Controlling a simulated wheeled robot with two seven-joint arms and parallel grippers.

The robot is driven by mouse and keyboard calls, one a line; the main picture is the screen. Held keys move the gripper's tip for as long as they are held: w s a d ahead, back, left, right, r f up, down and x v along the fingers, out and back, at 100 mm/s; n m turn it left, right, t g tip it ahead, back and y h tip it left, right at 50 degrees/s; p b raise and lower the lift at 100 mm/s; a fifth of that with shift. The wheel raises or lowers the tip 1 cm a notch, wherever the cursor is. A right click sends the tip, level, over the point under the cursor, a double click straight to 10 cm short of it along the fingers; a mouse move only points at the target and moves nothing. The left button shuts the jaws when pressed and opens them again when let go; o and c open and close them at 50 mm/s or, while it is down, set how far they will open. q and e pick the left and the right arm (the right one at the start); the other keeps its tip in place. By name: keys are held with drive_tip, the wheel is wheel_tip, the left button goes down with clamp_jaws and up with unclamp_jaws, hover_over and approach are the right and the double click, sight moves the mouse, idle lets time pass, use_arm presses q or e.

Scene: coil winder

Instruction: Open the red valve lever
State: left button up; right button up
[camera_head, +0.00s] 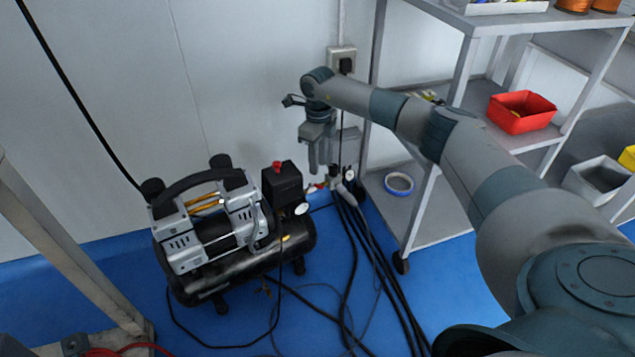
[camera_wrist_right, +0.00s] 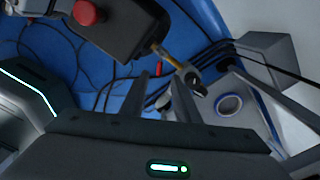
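The red valve lever (camera_head: 318,186) is a small red piece beside the fittings and gauges, just right of the compressor's black box. My left gripper is not in view.
The air compressor (camera_head: 190,240) with a red knob (camera_head: 277,166) stands on the blue floor, left of the valve. Black hoses (camera_head: 375,260) run across the floor. A metal shelf (camera_head: 430,215) with a tape roll (camera_head: 398,184) and red bin (camera_head: 521,112) stands right. A wall socket (camera_head: 341,60) is behind.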

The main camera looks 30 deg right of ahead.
sight(316, 186)
wheel_tip(316, 186, down, 7)
drive_tip(key=shift+f+b, duration=0.1)
drive_tip(key=shift+b, duration=0.85)
clamp_jaws()
